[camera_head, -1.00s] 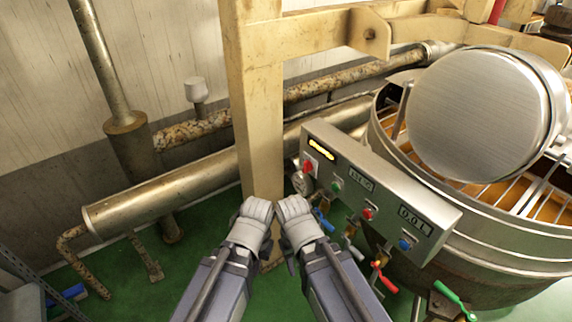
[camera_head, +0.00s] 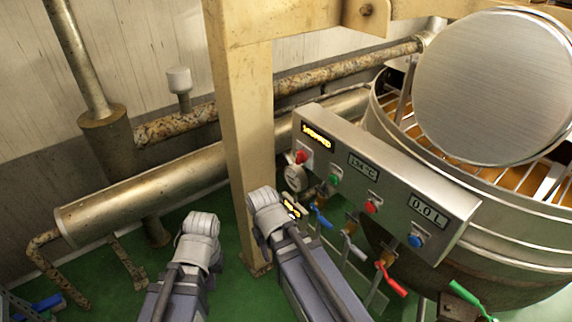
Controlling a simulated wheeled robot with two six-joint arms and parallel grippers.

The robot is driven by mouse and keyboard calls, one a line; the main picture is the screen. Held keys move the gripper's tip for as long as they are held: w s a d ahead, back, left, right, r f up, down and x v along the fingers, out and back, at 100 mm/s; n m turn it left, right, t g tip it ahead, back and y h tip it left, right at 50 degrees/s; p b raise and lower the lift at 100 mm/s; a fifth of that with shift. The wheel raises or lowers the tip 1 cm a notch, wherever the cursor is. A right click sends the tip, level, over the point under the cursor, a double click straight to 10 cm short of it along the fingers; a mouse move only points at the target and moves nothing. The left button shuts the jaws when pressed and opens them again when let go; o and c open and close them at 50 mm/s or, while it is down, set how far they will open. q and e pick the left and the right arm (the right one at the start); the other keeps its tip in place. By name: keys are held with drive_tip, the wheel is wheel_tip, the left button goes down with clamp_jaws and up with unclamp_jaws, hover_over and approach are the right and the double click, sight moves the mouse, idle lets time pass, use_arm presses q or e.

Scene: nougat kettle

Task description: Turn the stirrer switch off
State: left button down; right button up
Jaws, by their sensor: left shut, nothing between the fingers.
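The stirrer switch appears to be the red knob (camera_head: 301,156) on a white plate at the left end of the grey control panel (camera_head: 385,178). Above it, a dark display (camera_head: 318,137) shows yellow text, apparently "STOPPED". My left gripper (camera_head: 202,224) is shut and empty, low and left of the beige post, well away from the knob. My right gripper (camera_head: 264,197) is below and left of the knob, in front of the post, apart from the panel. Its fingertips do not show clearly enough to tell its opening.
The beige post (camera_head: 247,110) stands left of the panel. Valves with blue, red and green handles (camera_head: 391,279) hang below it. The big kettle (camera_head: 500,235) with its round steel lid (camera_head: 490,85) is behind. Rusty pipes (camera_head: 175,125) line the wall. Green floor lies below.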

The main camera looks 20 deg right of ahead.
drive_tip(key=w+d+f+m+h+b, duration=0.2)
drive_tip(key=w+d+f+m+b, duration=0.15)
drive_tip(key=d+f+b, duration=0.2)
drive_tip(key=w+d+r+m+t+h+b, duration=0.1)
drive_tip(key=w+d+r+m+h+b, duration=0.15)
drive_tip(key=w+d+h, duration=0.35)
drive_tip(key=w+a+r+m+t+h, duration=0.2)
drive_tip(key=w+r+m+h, duration=0.2)
drive_tip(key=r, duration=0.4)
drive_tip(key=w+a+r+m+t+h+p, duration=0.1)
drive_tip(key=w+a+r+m+t+h, duration=0.1)
drive_tip(key=w+r+m, duration=0.3)
wheel_tip(320, 180, up, 4)
drive_tip(key=shift+w+a+f+t+h, duration=0.2)
drive_tip(key=shift+w+a+t+h, duration=0.2)
drive_tip(key=shift+w+a+h, duration=0.4)
drive_tip(key=shift+d, duration=0.15)
